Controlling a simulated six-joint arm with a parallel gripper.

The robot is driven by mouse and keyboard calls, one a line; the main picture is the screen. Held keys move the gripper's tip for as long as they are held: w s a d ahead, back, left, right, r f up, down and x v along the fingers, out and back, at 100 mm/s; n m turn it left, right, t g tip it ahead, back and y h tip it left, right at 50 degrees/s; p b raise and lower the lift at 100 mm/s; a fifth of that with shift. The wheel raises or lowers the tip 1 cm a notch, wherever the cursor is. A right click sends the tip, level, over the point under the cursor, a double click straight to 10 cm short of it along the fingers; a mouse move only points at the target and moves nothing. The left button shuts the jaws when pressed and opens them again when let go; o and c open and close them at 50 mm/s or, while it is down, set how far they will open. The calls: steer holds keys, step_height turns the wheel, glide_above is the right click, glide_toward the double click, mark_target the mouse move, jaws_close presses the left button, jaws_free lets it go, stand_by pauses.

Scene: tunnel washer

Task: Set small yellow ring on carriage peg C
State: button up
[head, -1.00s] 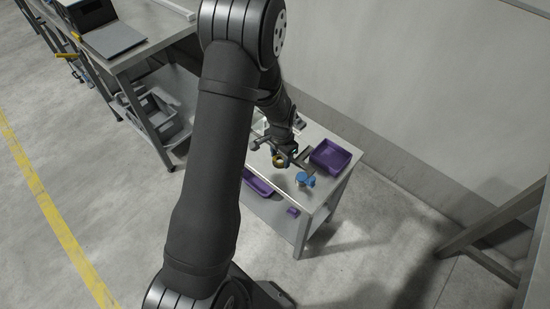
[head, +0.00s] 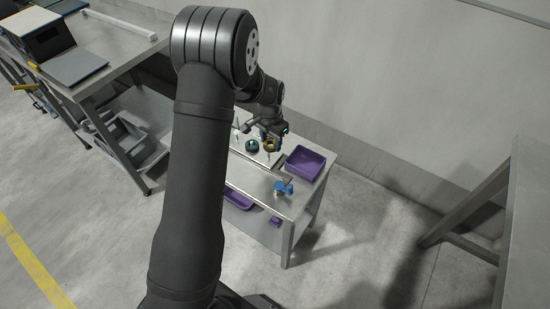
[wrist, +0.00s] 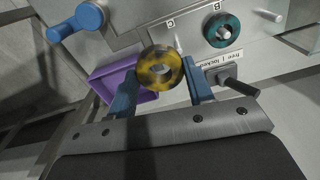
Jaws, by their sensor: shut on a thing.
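The small yellow ring (wrist: 147,76), with dark patches, is held between the blue fingers of my gripper (wrist: 160,78) in the wrist view. In the head view the ring (head: 269,146) hangs under my gripper (head: 271,136), over the bench. The carriage plate (wrist: 190,42) bears the letters C and B. The ring is just below the letter C in the picture. A teal ring (wrist: 211,38) lies flat by the letter B, and shows in the head view (head: 252,147).
A purple tray (head: 290,165) is on the bench's right end. A blue knob (head: 284,187) stands near the front edge. A dark handle (wrist: 240,87) sits beside a "free | locked" label. Another purple tray (head: 238,201) is on the lower shelf.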

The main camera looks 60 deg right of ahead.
mark_target(268, 144)
steer(key=shift+w+d, duration=0.85)
steer(key=shift+w, duration=0.25)
steer(key=shift+w+d+f, duration=0.1)
steer(key=shift+w+d, duration=0.05)
steer(key=shift+w, duration=0.05)
steer(key=shift+f, duration=2.6)
steer(key=shift+f, duration=0.2)
steer(key=shift+f, duration=0.5)
steer(key=shift+f, duration=0.35)
steer(key=shift+f, duration=0.5)
steer(key=shift+f, duration=0.15)
